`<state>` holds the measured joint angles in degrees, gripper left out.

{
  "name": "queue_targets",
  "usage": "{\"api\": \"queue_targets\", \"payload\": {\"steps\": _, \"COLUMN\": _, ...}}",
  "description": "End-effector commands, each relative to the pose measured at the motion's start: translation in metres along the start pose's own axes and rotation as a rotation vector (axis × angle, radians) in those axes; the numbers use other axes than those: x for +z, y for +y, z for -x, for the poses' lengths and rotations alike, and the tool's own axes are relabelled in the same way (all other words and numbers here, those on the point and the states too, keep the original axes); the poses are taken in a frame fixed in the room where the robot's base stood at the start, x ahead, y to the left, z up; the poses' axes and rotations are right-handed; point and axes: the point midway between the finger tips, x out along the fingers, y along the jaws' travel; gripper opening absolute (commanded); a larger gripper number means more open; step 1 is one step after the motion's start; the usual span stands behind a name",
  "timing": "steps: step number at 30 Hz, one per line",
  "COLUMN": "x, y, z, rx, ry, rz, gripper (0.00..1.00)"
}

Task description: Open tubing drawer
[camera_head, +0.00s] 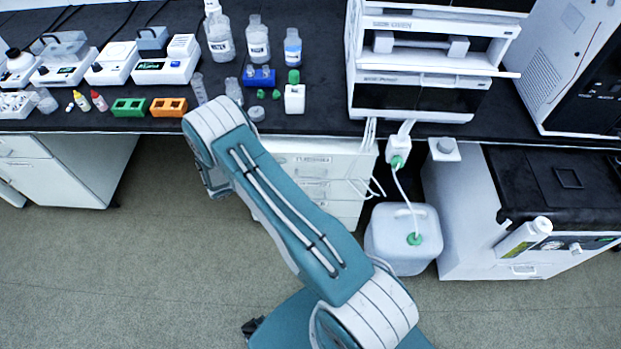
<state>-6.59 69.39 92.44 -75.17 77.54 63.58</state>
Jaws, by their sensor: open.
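A white drawer unit (322,176) stands under the bench, just right of my upper arm. Its stacked drawer fronts look closed. The top front carries a small dark label (312,160), too small to read surely, so I cannot tell which drawer is the tubing drawer. My teal and white arm crosses the left part of the unit and hides it. The arm rises from my base at the bottom to a bend at the bench's front edge. My gripper's fingers are hidden behind or below that bend.
A white jug (403,238) with a green cap and tube stands on the floor right of the drawers. A white cabinet (462,225) stands further right. Bottles and racks crowd the black bench (325,122). Floor (130,265) at left is clear.

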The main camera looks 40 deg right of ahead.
Motion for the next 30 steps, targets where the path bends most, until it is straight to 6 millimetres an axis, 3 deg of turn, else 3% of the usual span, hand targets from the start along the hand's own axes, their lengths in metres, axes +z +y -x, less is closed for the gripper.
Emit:
{"api": "queue_targets", "payload": {"steps": 1, "x": 0.0, "y": -0.022, "z": -0.008, "rx": 0.032, "ry": 0.018, "rz": 0.016, "gripper": 0.5}}
{"api": "queue_targets", "payload": {"steps": 6, "x": 0.0, "y": -0.08, "z": -0.027, "rx": 0.121, "ry": 0.099, "rz": 0.032, "gripper": 0.5}}
{"api": "queue_targets", "payload": {"steps": 12, "x": 0.004, "y": -0.115, "z": -0.039, "rx": 0.168, "ry": 0.16, "rz": 0.038, "gripper": 0.5}}
{"api": "queue_targets", "payload": {"steps": 19, "x": 0.002, "y": -0.116, "z": -0.057, "rx": 0.174, "ry": 0.165, "rz": 0.037, "gripper": 0.5}}
{"api": "queue_targets", "payload": {"steps": 30, "x": -0.009, "y": -0.105, "z": -0.122, "rx": 0.171, "ry": 0.164, "rz": 0.037, "gripper": 0.5}}
